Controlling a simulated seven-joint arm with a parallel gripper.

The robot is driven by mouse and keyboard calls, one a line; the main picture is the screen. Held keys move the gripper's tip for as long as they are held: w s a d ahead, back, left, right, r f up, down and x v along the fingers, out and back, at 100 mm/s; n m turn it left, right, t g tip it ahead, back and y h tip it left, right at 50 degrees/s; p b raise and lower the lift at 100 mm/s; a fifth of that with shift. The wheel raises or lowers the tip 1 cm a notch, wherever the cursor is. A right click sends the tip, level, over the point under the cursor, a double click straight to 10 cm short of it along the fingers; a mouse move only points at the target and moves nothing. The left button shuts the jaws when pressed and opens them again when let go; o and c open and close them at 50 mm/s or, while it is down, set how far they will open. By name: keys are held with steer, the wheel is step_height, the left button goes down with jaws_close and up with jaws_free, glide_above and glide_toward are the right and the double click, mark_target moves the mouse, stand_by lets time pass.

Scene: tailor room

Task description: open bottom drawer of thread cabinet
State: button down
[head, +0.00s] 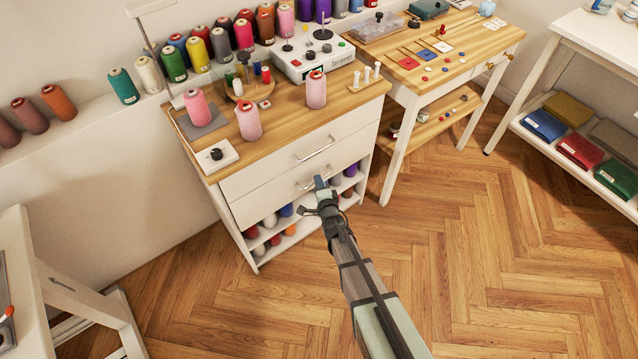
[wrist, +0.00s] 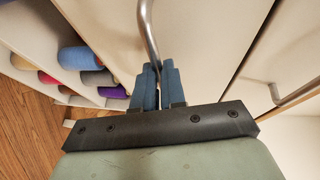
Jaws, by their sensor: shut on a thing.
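The thread cabinet (head: 215,178) is white with a wooden top and two drawers above open shelves of spools. The bottom drawer (head: 262,205) has a curved metal bar handle (head: 312,181), largely hidden by my gripper in the head view. My gripper (head: 320,183) is at this handle. In the wrist view its blue fingers (wrist: 158,80) are shut on the bar handle (wrist: 148,32), one on each side. The top drawer (head: 290,158) looks shut; its handle (head: 315,148) is free.
Thread spools (wrist: 82,58) lie on the shelves under the drawers. Spools and a white machine (head: 310,60) stand on the cabinet top. A wooden worktable (head: 480,45) stands to the right. The herringbone floor (head: 470,240) in front of the cabinet is clear.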

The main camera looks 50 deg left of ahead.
steer(key=shift+d, duration=0.1)
stand_by(0.8)
steer(key=d, duration=2.6)
steer(key=shift+d, duration=0.3)
steer(key=c, duration=1.2)
jaws_free()
steer(key=shift+w, duration=0.1)
